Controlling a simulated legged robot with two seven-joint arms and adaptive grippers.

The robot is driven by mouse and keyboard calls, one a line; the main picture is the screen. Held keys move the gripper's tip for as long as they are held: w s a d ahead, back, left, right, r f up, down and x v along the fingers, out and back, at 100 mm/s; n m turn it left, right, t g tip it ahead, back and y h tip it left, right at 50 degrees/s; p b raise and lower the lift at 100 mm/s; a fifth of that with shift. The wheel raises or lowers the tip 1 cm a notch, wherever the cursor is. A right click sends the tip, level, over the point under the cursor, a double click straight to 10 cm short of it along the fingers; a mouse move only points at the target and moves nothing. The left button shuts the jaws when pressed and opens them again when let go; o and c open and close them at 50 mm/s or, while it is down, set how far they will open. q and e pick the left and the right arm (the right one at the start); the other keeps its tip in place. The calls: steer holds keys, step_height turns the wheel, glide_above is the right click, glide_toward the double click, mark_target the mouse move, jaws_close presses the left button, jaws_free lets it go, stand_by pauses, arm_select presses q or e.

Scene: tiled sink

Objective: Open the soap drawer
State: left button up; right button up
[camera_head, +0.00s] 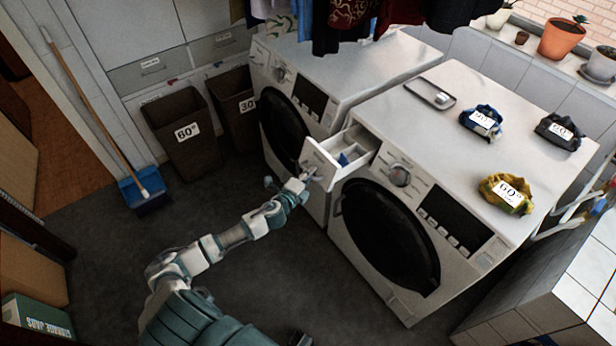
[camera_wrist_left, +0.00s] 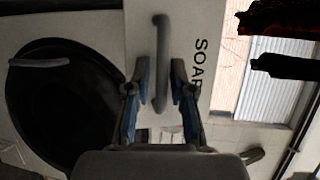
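The soap drawer (camera_head: 338,158) of the right-hand washing machine (camera_head: 405,215) is pulled out, and its inside with a blue part shows in the head view. In the left wrist view, its white front (camera_wrist_left: 205,25) carries the lettering "SOAP" and a grey bar handle (camera_wrist_left: 161,40). My left gripper (camera_head: 304,178) is at the drawer front. In the wrist view its two fingers (camera_wrist_left: 162,85) stand on either side of the handle, with a narrow gap visible on each side.
Another washing machine (camera_head: 335,75) stands to the left, with dark laundry bins (camera_head: 185,125) beyond. A small tray (camera_head: 430,93) and labelled cloth bundles (camera_head: 506,193) lie on the right machine. A broom (camera_head: 85,100) and blue dustpan (camera_head: 143,189) are at the left. The dark floor between is clear.

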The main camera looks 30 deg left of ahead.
arm_select(q)
steer(key=s+r, duration=0.1)
steer(key=s, duration=1)
steer(key=shift+s+d+r, duration=0.2)
steer(key=shift+s+r, duration=0.1)
steer(key=shift+s, duration=0.1)
steer(key=shift+a+f, duration=0.1)
steer(key=shift+a, duration=0.2)
steer(key=s+a+f+n+g+y, duration=0.1)
steer(key=s+f+n+g, duration=0.25)
steer(key=f, duration=0.65)
steer(key=s+f+n+g+y, duration=0.1)
steer(key=s+f+n+g, duration=0.2)
steer(key=f, duration=0.8)
steer(key=s+a+f+n+g+y, duration=0.15)
steer(key=s+f+n, duration=0.3)
steer(key=f, duration=0.55)
steer(key=s+d+f+n+g+h, duration=0.2)
steer(key=s+d+f, duration=0.5)
steer(key=s, duration=0.4)
steer(key=s+d+f+n+g+h, duration=0.1)
steer(key=s+d+f+n+g, duration=0.2)
steer(key=s+d+f+g, duration=0.2)
steer(key=s+d+f, duration=0.3)
steer(key=s+f, duration=0.2)
steer(key=s, duration=0.1)
steer(key=shift+d+f+n+h, duration=0.3)
steer(key=shift+h, duration=0.05)
